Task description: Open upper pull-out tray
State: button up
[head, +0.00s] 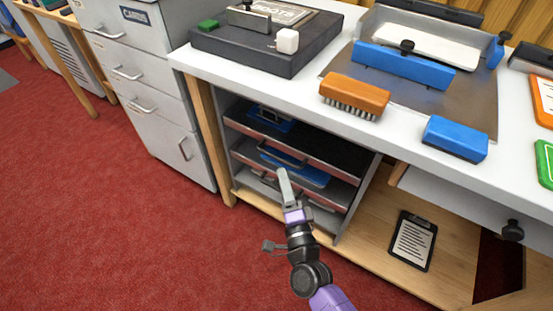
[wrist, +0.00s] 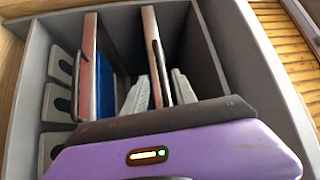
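The upper pull-out tray (head: 325,165) is a dark tray with a metal front edge and a bar handle, in the grey rack under the bench. It looks pushed in. In the wrist view the trays appear turned on edge, and the tray front nearest my fingers (wrist: 150,45) seems to be the upper one. Its dark handle (wrist: 158,68) lies between my fingertips. My gripper (head: 282,174), also in the wrist view (wrist: 160,92), is open, with a finger on each side. Contact with the handle cannot be told.
A middle tray holding a blue item (head: 310,177) sits below. A grey drawer cabinet (head: 180,125) stands left. The white benchtop (head: 395,135) overhangs the rack, with a brush (head: 354,93) near its edge. A clipboard (head: 412,241) lies right on the wooden shelf. Red floor in front is clear.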

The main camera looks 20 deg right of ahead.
aim_at(278, 159)
jog(key=w, duration=0.5)
jog(key=w+d+r+b, duration=0.1)
jog(key=w, duration=0.1)
jog(key=shift+w+d, duration=0.1)
jog(key=shift+w, duration=0.05)
grip_shut()
dwell(1.2)
